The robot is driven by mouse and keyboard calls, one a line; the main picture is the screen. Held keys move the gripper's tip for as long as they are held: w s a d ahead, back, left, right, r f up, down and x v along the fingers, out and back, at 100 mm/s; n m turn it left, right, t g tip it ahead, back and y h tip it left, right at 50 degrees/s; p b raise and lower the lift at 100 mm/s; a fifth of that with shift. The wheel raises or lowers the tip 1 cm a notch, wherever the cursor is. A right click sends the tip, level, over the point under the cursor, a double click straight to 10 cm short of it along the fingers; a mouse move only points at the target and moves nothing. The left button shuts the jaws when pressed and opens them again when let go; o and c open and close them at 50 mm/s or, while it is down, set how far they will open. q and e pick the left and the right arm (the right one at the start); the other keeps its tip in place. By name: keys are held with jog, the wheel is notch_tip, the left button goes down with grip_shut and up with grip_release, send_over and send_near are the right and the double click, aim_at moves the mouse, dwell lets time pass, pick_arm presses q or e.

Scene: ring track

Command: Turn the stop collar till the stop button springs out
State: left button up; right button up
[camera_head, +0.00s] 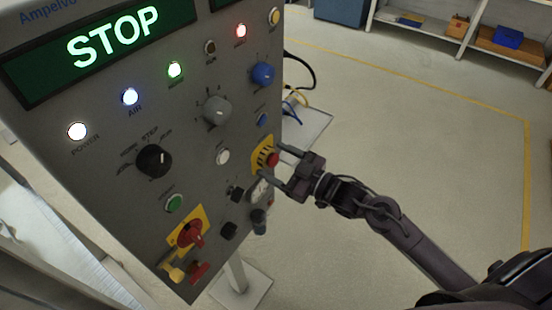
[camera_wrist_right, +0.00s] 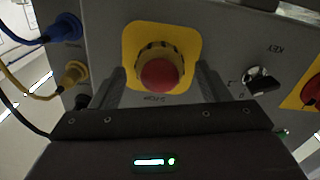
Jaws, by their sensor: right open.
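The red stop button (camera_head: 272,159) sits on a yellow plate (camera_head: 259,150) at the right edge of the grey control panel. In the right wrist view the button (camera_wrist_right: 161,76) is a red dome inside a dark and yellow collar (camera_wrist_right: 150,56), on a yellow square plate. My right gripper (camera_head: 266,162) is open at the button. In the wrist view its two fingers stand on either side of the collar, with gaps visible. Whether a fingertip touches the panel cannot be told. My left gripper is not in view.
The panel (camera_head: 120,195) carries several knobs, lamps and a lit STOP display (camera_head: 110,35). A red rotary switch (camera_head: 190,233) is at lower left. Blue and yellow cable plugs (camera_wrist_right: 66,28) stick out beside the stop button. Floor to the right is clear; shelves (camera_head: 470,40) stand behind.

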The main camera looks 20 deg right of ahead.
jog(key=shift+w+a, duration=0.1)
jog(key=shift+w, duration=0.1)
jog(key=shift+c, duration=0.2)
jog(key=c, duration=0.9)
jog(key=shift+c, duration=0.2)
